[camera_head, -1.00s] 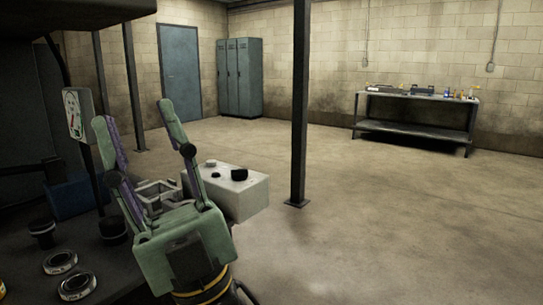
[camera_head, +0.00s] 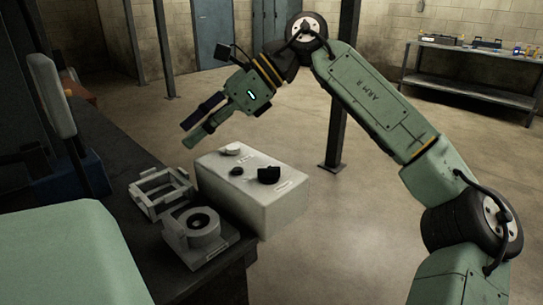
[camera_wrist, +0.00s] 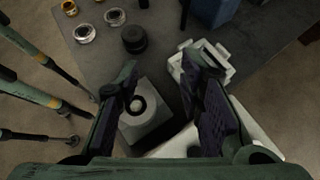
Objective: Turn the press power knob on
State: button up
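A white control box (camera_head: 230,200) stands at the dark bench's edge in the head view. On its top are a white round knob (camera_head: 231,149), a small black knob (camera_head: 236,171) and a larger black knob (camera_head: 268,174). Small labels lie by them, too small to read, so I cannot tell which is the power knob. My gripper (camera_head: 186,135) is beyond and left of the box, above it, fingers pointing down-left and touching nothing. In the wrist view my gripper (camera_wrist: 160,92) has its fingers wide apart with nothing held between them.
A grey fixture with a round bore (camera_head: 203,226) and an open grey frame (camera_head: 160,190) sit on the dark bench (camera_head: 120,165), left of the box. A dark post (camera_head: 344,90) stands behind the box. A workbench (camera_head: 478,65) is far right. Floor right of the box is clear.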

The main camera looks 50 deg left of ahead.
jog(key=w+d+t, duration=0.2)
jog(key=w+t, duration=0.1)
jog(key=w, duration=0.4)
jog(key=m+t+h, duration=0.2)
jog(key=t, duration=0.1)
send_near(269, 168)
jog(key=x, duration=0.8)
jog(key=shift+s+f, duration=0.1)
jog(key=shift+f, duration=0.2)
grip_shut()
